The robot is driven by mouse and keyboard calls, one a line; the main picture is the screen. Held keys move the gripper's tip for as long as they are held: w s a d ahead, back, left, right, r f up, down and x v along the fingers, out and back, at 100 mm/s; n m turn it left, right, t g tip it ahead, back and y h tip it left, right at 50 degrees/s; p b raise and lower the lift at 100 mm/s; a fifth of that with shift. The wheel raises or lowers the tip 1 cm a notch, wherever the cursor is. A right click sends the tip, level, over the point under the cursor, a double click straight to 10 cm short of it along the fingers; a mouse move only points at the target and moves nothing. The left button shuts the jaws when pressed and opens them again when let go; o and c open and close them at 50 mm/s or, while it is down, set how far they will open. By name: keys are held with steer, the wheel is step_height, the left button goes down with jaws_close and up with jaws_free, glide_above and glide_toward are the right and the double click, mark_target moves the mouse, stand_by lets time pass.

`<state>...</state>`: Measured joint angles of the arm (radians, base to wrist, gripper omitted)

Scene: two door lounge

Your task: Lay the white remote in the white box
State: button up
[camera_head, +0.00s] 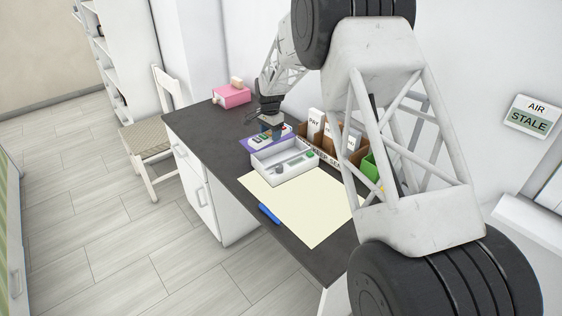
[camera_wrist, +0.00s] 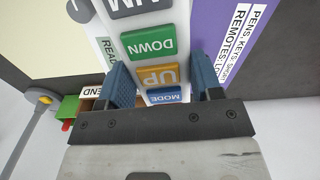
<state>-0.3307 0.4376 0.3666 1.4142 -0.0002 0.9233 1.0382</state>
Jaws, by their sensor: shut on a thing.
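The white remote (camera_wrist: 152,20) fills the middle of the wrist view, with green DOWN, orange UP and blue MODE buttons. My gripper (camera_wrist: 160,85) is shut on it, with one blue finger on each side. In the head view my gripper (camera_head: 271,124) is over the purple sheet (camera_head: 246,142), just behind the white box (camera_head: 287,177). The remote (camera_head: 268,136) shows small there, and I cannot tell whether it touches the sheet. The white box is open-topped, has compartments, and holds a green-ended item (camera_head: 308,154).
A cardboard sorter (camera_head: 326,147) with labelled cards stands behind the box. A cream mat (camera_head: 305,205) lies in front, with a blue marker (camera_head: 269,213) at its edge. A pink box (camera_head: 231,96) sits at the desk's far end. A green container (camera_head: 370,167) is partly hidden by my arm.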

steer(key=shift+m, duration=0.9)
steer(key=d, duration=0.1)
steer(key=w+d+f, duration=0.2)
steer(key=d, duration=0.1)
steer(key=shift+w, duration=0.1)
steer(key=shift+f, duration=0.1)
glide_toward(281, 155)
steer(key=shift+s+d+f, duration=0.2)
steer(key=shift+s+f, duration=1.45)
steer(key=shift+s, duration=0.15)
steer(key=shift+f, duration=1.9)
steer(key=shift+f, duration=0.15)
steer(key=o, duration=0.7)
steer(key=shift+r, duration=0.2)
